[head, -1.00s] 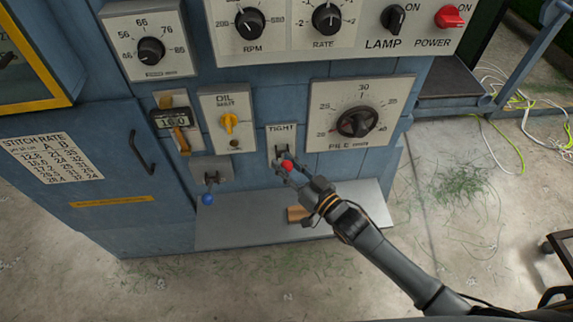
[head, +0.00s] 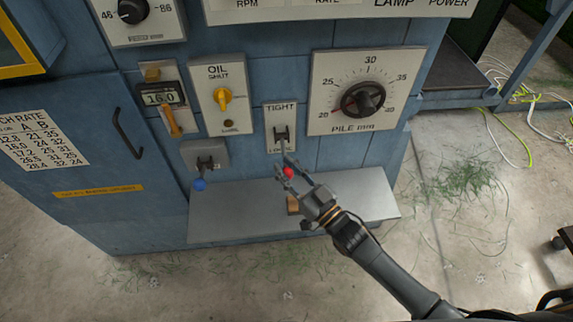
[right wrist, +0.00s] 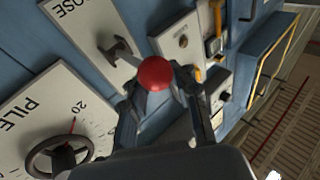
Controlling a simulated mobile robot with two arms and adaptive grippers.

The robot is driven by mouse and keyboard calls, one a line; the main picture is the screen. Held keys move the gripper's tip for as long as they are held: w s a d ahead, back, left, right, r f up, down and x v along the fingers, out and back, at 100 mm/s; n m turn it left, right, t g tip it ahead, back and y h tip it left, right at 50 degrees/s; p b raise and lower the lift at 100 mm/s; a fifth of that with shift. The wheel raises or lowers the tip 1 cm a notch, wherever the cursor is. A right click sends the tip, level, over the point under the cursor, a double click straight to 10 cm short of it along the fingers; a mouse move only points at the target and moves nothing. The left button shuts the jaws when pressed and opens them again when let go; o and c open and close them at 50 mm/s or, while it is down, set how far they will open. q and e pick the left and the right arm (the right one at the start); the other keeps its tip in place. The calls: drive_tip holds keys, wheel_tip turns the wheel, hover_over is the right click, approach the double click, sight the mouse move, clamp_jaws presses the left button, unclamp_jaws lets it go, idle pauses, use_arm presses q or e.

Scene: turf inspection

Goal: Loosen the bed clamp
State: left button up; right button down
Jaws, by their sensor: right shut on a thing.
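The bed clamp is a lever on a pale plate (head: 271,117) marked TIGHT at the top; the lower lettering is partly covered by the lever. Its dark pivot (head: 281,133) sits mid-plate, and the lever slopes down and outward to a red ball knob (head: 288,172). My right gripper (head: 288,174) is shut on the red knob, one finger on each side. In the right wrist view the red knob (right wrist: 155,73) sits between the fingertips, and the plate (right wrist: 80,40) shows the letters "OSE". My left gripper is not in view.
The PILE dial (head: 361,99) is right of the clamp. The OIL valve (head: 223,97) and a blue-knobbed lever (head: 199,184) are to the left. A grey metal shelf (head: 240,223) juts out below, with a small wooden block (head: 292,205) on it near my gripper.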

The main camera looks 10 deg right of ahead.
drive_tip(key=shift+s+f, duration=0.1)
drive_tip(key=shift+f, duration=0.6)
drive_tip(key=c, duration=1.6)
unclamp_jaws()
drive_tip(key=shift+s+r, duration=0.1)
drive_tip(key=shift+r, duration=0.15)
drive_tip(key=shift+c, duration=0.2)
drive_tip(key=o, duration=0.7)
drive_tip(key=shift+r, duration=0.1)
drive_tip(key=shift+d, duration=0.1)
drive_tip(key=v, duration=1.1)
drive_tip(key=shift+s+d, duration=0.2)
drive_tip(key=shift+s, duration=0.15)
